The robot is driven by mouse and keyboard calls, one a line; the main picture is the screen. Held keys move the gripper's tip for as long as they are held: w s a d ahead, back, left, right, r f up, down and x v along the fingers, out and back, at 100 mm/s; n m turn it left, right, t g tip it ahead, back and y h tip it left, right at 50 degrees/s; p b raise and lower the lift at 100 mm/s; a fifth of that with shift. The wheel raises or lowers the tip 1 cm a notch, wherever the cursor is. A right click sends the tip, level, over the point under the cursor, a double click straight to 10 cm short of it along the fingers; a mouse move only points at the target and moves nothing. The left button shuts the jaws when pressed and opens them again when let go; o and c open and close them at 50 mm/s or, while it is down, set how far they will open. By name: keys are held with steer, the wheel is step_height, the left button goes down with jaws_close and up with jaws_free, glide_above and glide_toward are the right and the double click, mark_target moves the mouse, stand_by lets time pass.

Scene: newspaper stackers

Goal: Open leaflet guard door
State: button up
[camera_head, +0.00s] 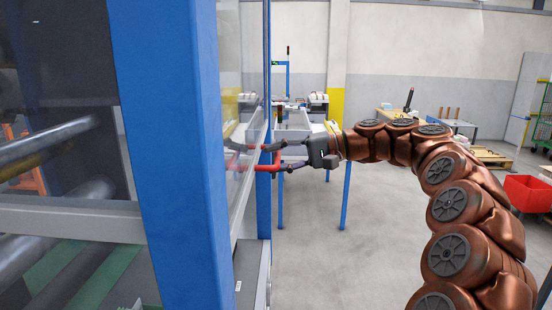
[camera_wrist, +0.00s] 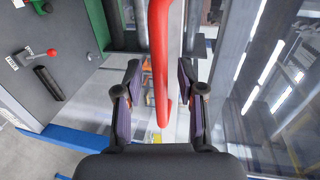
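The guard door is a clear panel (camera_head: 229,75) in a blue frame, seen at a steep angle on the left of the head view. It looks shut, though a small gap would be hard to see. A red bar handle (camera_head: 268,166) stands out from it; in the wrist view the handle (camera_wrist: 160,50) runs upright down the middle. My gripper (camera_head: 280,156) is at the handle. In the wrist view its two dark fingers (camera_wrist: 159,88) are spread, one on each side of the red bar, with a visible gap on both sides.
A thick blue post (camera_head: 165,130) stands close on the left, with rollers behind a window. The floor (camera_head: 350,260) right of the door is open. A red bin (camera_head: 527,193) and tables stand farther right.

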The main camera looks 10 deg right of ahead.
steer(key=v, duration=1.1)
steer(key=shift+d, duration=0.35)
steer(key=shift+s, duration=0.1)
stand_by(0.4)
